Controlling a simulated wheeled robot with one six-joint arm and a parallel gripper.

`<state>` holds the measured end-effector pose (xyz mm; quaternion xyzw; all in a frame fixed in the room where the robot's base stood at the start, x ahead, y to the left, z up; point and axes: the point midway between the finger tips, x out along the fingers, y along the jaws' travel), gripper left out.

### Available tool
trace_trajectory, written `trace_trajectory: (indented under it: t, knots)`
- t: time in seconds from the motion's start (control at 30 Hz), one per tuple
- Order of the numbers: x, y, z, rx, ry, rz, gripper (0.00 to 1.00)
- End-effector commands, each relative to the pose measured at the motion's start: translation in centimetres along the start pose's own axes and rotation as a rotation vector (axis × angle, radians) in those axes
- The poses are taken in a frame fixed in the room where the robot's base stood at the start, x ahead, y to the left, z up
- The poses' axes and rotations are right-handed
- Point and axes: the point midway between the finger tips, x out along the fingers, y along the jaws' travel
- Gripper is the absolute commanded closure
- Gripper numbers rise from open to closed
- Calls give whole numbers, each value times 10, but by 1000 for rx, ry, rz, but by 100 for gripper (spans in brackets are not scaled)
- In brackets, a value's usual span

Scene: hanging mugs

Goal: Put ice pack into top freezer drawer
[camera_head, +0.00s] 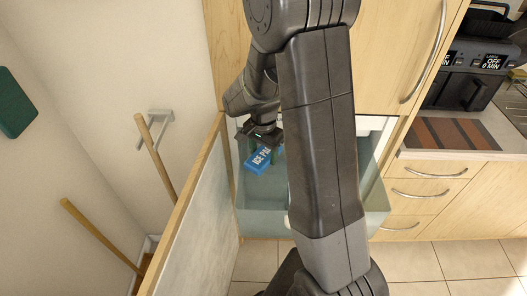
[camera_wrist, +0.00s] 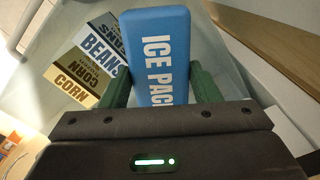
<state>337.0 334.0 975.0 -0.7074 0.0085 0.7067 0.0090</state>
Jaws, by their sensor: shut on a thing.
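A blue ice pack (camera_head: 259,159) with white lettering shows in the head view, at the end of my arm. In the wrist view the ice pack (camera_wrist: 157,55) stands between the two green fingers of my gripper (camera_wrist: 163,84), which is shut on it. The pale, translucent freezer drawer (camera_head: 262,222) is pulled out, and the ice pack is over its left part. I cannot tell whether the pack touches the drawer floor. My arm hides the middle of the drawer in the head view.
In the wrist view a beans box (camera_wrist: 98,50) and a corn box (camera_wrist: 75,79) lie in the drawer, left of the ice pack. An open door (camera_head: 190,205) stands close along the drawer's left side. Wooden drawers (camera_head: 425,188) and a counter are to the right.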

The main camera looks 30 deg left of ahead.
Motion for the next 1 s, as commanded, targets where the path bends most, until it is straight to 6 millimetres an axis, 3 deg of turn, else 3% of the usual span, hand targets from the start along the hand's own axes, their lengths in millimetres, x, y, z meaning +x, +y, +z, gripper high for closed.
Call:
trace_trajectory:
  t: [0.8, 1.0]
  knots:
    - [98, 0, 0, 0, 0, 0, 76]
    - [113, 0, 0, 0, 0, 1, 76]
